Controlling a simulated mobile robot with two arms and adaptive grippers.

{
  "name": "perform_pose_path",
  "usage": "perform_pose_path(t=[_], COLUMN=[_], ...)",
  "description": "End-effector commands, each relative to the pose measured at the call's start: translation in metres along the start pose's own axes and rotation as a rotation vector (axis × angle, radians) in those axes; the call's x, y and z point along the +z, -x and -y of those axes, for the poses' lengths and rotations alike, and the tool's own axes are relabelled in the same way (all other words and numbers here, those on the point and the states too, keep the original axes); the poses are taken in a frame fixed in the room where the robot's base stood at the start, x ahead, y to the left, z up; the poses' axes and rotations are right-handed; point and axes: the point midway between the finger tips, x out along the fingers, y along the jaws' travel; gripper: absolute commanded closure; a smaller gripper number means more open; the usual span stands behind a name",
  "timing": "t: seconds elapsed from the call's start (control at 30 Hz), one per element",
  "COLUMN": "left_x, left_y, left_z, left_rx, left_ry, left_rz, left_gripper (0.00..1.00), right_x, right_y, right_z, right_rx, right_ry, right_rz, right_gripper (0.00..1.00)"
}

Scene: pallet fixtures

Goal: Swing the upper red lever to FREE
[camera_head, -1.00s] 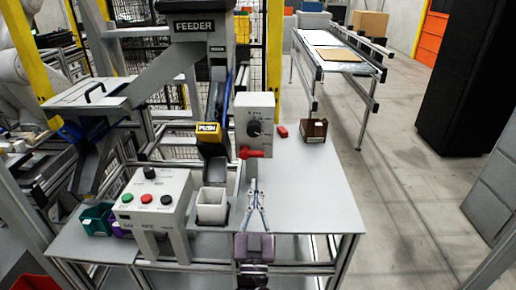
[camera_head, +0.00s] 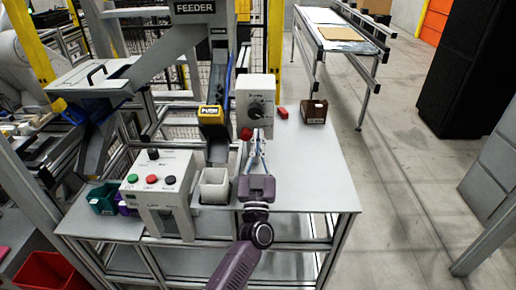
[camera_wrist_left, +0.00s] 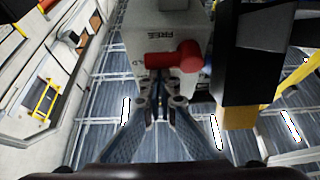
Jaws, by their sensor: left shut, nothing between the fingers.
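The red lever (camera_head: 246,133) is at the lower front of the white dial box (camera_head: 256,92). In the wrist view the red lever (camera_wrist_left: 172,59) lies roughly level, with a rounded thick end on the right. The word FREE shows on the white box (camera_wrist_left: 150,18) just above it, and part of another label is at its left end. My left gripper (camera_head: 257,143) is shut and empty, just below the lever. In the wrist view its fingertips (camera_wrist_left: 160,98) point at the box below the lever; I cannot tell whether they touch it. My right gripper is not in view.
Left of the dial box are the yellow PUSH block (camera_head: 210,114) on the feeder chute and an open white cup (camera_head: 214,186). The button box (camera_head: 158,184) stands further left. A small red block (camera_head: 282,113) and brown bin (camera_head: 314,111) lie right. The tabletop's right side is clear.

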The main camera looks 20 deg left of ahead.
Motion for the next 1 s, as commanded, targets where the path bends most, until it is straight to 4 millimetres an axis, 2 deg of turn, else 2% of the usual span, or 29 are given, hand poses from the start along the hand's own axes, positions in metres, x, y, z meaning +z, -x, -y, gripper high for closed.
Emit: perform_pose_path(t=[0.33, 1.0], left_x=[0.0004, 0.0033], left_y=[-0.005, -0.0033], left_z=[0.0002, -0.0005], left_rx=[0.0, 0.043], left_ry=[-0.001, -0.083], left_rz=[0.0, 0.001], left_gripper=[1.0, 1.0], right_x=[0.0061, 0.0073], right_y=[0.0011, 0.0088], right_z=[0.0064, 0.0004], right_rx=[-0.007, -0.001], right_ry=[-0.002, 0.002], right_rz=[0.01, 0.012], right_gripper=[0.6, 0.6])
